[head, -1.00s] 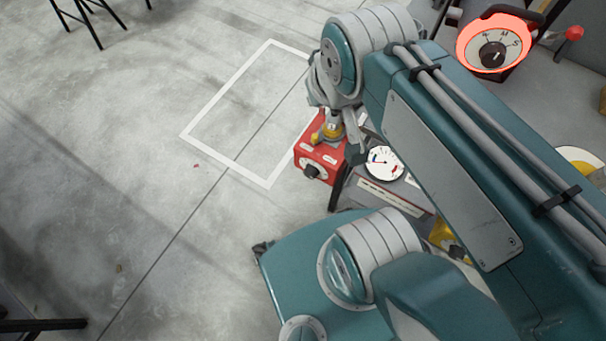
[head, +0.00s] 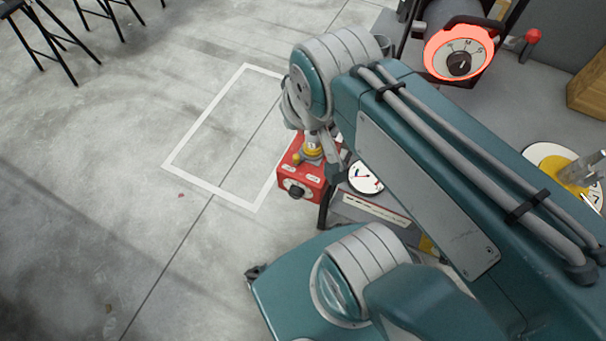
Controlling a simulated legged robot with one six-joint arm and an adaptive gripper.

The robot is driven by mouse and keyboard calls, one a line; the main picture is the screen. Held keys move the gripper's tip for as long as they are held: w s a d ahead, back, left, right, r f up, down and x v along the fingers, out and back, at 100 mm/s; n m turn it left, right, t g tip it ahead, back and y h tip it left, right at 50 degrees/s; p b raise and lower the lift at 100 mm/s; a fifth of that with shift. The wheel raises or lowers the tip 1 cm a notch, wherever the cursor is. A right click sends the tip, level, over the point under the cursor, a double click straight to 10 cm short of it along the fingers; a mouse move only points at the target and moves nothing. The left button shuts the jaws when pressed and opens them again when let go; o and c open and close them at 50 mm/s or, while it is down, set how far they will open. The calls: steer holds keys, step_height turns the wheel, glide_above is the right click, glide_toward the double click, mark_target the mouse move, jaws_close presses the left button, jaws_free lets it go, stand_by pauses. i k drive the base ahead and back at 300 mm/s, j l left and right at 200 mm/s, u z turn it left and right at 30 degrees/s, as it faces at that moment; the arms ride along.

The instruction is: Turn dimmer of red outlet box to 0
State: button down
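The red outlet box (head: 312,182) is left of my arm in the head view, by the white floor outline. Its front face carries a white dial with a dark knob (head: 296,191); I cannot read the dial's setting. A yellow and metal fitting (head: 311,151) stands on top of the box. My gripper (head: 314,146) is above the box, around or behind this fitting. One dark fingertip hangs down at the right of the fitting, and a grey finger part shows at its upper left. The fingers look spread apart, with nothing clearly held. My arm hides part of the box's right side.
A white gauge (head: 364,178) sits right of the box on a grey surface. A glowing red-rimmed dial unit (head: 459,58) with a red-tipped lever stands at upper right. A yellow and white disc (head: 552,163) lies at far right. Black stool legs (head: 48,48) stand upper left. The floor at left is clear.

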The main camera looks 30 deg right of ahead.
mark_target(295, 192)
steer(key=k+u, duration=0.2)
steer(key=u, duration=0.15)
steer(key=k+j+u, duration=0.1)
steer(key=u, duration=0.25)
steer(key=k+j+u, duration=0.15)
steer(key=k+u, duration=0.2)
steer(key=i, duration=0.05)
